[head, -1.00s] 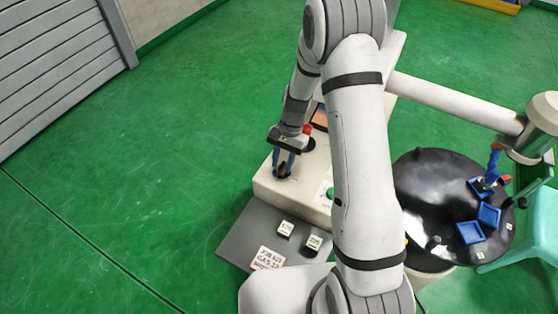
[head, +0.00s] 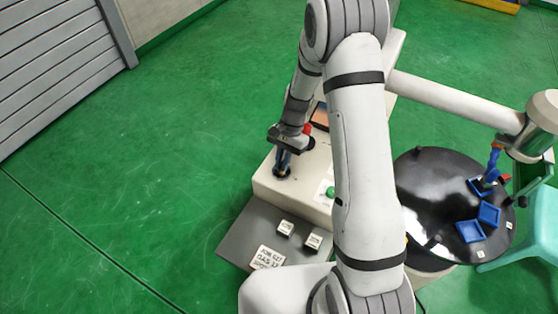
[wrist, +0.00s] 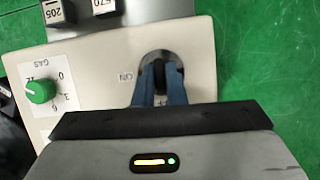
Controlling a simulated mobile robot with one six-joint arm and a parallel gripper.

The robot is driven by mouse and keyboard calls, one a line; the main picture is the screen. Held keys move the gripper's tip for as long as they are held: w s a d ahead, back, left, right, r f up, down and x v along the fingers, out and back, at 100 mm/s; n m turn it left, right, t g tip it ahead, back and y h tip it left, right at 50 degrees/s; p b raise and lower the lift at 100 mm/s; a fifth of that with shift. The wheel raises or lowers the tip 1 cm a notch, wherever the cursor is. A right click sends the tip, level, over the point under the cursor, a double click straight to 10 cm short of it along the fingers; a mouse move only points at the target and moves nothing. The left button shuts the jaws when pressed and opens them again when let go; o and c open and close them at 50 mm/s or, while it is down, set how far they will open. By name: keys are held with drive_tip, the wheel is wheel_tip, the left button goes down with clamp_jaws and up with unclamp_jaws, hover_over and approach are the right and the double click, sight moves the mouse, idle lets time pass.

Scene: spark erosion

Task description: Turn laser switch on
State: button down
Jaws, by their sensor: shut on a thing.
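The laser switch (wrist: 159,56) is a round grey-and-black rotary switch on the cream panel in the wrist view, with an "ON" label to its left. My gripper (wrist: 160,82) has its blue fingers pointing down onto the switch, shut on its dark middle handle. The fingers hide much of the switch, so its exact angle cannot be told. In the head view my gripper (head: 282,164) reaches down to the switch's dark base on the top of the cream machine (head: 262,187).
A green gas knob (wrist: 40,91) sits left of the switch in the wrist view. A grey plate (head: 240,238) with several small labelled blocks lies in front of the machine. A black round table (head: 425,180) with blue trays stands at right. Green floor lies open at left.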

drive_tip(key=m, duration=0.2)
drive_tip(key=m+t+y+b, duration=0.1)
drive_tip(key=shift+w+d+m+b, duration=0.2)
drive_tip(key=shift+m+b, duration=0.1)
drive_tip(key=shift+m, duration=0.1)
drive_tip(key=m+t, duration=0.1)
drive_tip(key=m, duration=0.1)
drive_tip(key=m+t+b, duration=0.1)
drive_tip(key=m, duration=0.1)
drive_tip(key=shift+r+m+y, duration=0.1)
drive_tip(key=shift+m+y, duration=0.2)
drive_tip(key=m+t, duration=0.1)
drive_tip(key=m, duration=0.1)
drive_tip(key=m+t+b, duration=0.1)
drive_tip(key=m, duration=0.1)
drive_tip(key=shift+s+m, duration=0.2)
drive_tip(key=shift+m, duration=0.1)
drive_tip(key=shift+r+m+t+b, duration=0.1)
drive_tip(key=shift+m+t+b, duration=0.55)
drive_tip(key=shift+m, duration=1.45)
drive_tip(key=c, duration=1.5)
unclamp_jaws()
drive_tip(key=shift+s, duration=0.15)
